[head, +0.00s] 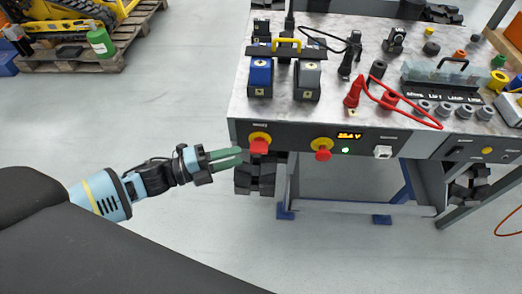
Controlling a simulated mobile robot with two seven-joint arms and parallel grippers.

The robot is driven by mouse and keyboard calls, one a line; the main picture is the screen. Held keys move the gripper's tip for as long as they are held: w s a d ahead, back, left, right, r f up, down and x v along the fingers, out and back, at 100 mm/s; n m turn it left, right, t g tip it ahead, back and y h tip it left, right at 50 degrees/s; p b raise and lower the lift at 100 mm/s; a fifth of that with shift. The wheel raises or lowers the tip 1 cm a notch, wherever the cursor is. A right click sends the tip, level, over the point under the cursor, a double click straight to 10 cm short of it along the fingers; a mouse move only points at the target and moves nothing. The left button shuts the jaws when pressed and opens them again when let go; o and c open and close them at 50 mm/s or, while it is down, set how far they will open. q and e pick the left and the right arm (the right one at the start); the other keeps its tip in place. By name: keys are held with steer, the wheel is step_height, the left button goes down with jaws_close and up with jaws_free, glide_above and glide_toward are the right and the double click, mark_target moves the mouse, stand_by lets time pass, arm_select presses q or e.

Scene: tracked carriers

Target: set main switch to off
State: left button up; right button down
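Two red knobs on yellow rings sit on the dark front panel of the bench. The left one (260,143) is at the panel's left end, under a small label too small to read; it may be the main switch. The right one (322,148) sits beside a lit display. The left knob's exact turn position is hard to make out. My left gripper (240,156) comes in from the left with two green fingers close together. Their tips are just left of the left knob, and no touch is visible. Nothing shows between them. My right gripper is not in view.
The display (349,136) shows yellow digits above a green light. The bench top (330,100) carries blue and grey blocks, a red cable and a row of round terminals. A pallet (75,60) with a green can stands at upper left. The floor at left is clear.

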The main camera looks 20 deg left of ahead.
mark_target(259, 149)
arm_select(q)
steer(key=x, duration=0.7)
steer(key=shift+w+d, duration=0.1)
steer(key=shift+d, duration=0.15)
jaws_close()
